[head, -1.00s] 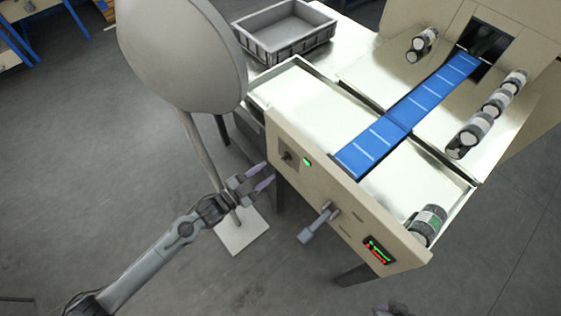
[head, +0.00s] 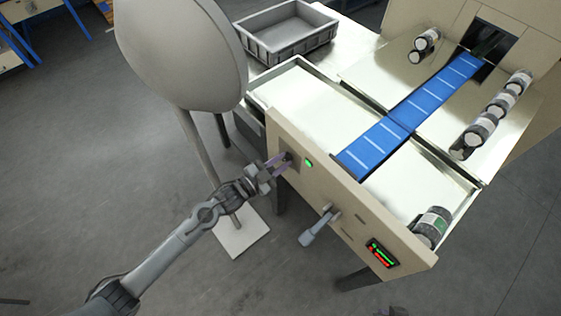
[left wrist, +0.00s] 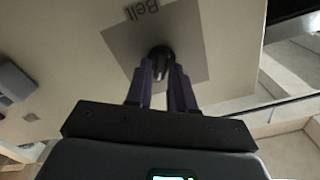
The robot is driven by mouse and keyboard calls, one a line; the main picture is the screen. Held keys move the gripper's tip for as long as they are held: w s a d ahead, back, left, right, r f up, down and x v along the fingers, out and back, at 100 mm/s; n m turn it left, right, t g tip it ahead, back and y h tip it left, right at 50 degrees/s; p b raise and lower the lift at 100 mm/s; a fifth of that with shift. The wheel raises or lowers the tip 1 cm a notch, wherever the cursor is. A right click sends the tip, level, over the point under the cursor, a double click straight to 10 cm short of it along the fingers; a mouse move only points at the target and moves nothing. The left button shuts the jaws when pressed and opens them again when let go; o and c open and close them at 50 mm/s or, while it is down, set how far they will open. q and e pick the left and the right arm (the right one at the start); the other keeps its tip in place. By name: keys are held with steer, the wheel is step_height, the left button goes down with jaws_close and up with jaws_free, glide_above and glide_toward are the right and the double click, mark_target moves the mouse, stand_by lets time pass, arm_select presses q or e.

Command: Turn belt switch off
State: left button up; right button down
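The belt switch is a dark knob (left wrist: 161,55) on a grey square plate (left wrist: 190,40) marked "Belt", on the machine's beige front panel. In the left wrist view my left gripper (left wrist: 163,75) has its two purple fingers at the knob, one on either side, with a narrow gap between them. I cannot tell whether the fingers press on it. In the head view my left gripper (head: 279,162) reaches the panel (head: 350,215) and covers the switch. A green light (head: 309,163) is lit beside it. My right gripper cannot be made out.
A grey lever (head: 318,228) sticks out of the panel to the right, with a red and green display (head: 381,252) beyond it. A blue belt (head: 405,118) runs behind the panel. Several dark rolls (head: 478,130) lie on the machine. A stand with a white base (head: 242,238) is near my left arm.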

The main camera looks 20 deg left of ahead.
arm_select(q)
jaws_close()
